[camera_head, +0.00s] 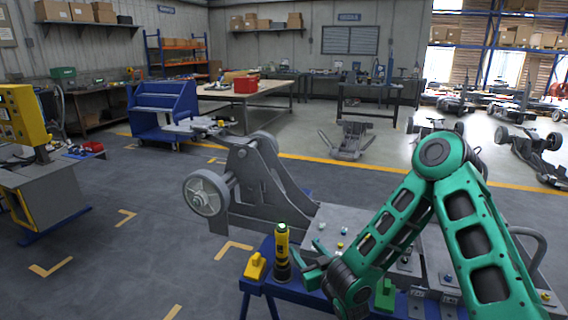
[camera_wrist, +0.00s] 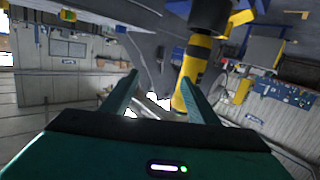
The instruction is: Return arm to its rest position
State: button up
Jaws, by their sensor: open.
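My green arm (camera_head: 398,215) is bent, its elbow raised high and its forearm reaching down to the left over the front of the chassis. My gripper (camera_head: 308,270) is low beside an upright yellow and black tool (camera_head: 282,252). In the wrist view the gripper (camera_wrist: 160,92) is open, with two spread green fingers and nothing held. The tool (camera_wrist: 198,62) shows there just beyond the tip of the right finger. I cannot tell whether they touch. The wrist picture is turned upside down.
The tool stands on a blue stand (camera_head: 259,284) beside a yellow block (camera_head: 255,267). A grey chassis (camera_head: 262,180) with a wheel (camera_head: 206,193) lies right behind. A yellow machine (camera_head: 22,115) stands at the left. The floor on the left (camera_head: 140,260) is clear.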

jog(key=s+d+r+m+g+h, duration=0.15)
jog(key=d+h, duration=0.25)
jog(key=d, duration=0.8)
jog(key=d+r+m+g+h, duration=0.2)
jog(key=d+r+g+h, duration=0.15)
jog(key=d, duration=0.85)
jog(key=s+d+r+m+g+h, duration=0.2)
jog(key=s+d+r+g+h, duration=0.1)
jog(key=s+d, duration=0.5)
jog(key=s+d+r+m+g, duration=0.2)
jog(key=s+d+r, duration=0.1)
jog(key=s, duration=0.5)
jog(key=s+d+r+m+g, duration=0.2)
jog(key=s+d, duration=0.1)
jog(key=s, duration=0.4)
jog(key=s+a+r+m+g+y, duration=0.1)
jog(key=s+a+r+y, duration=0.1)
jog(key=s, duration=0.7)
jog(key=s+a+r+m+g+y, duration=0.1)
jog(key=s+a+r+g+y, duration=0.1)
jog(key=s, duration=0.7)
jog(key=shift+a+r+y, duration=0.15)
jog(key=shift+a+y, duration=0.2)
jog(key=shift+y, duration=0.2)
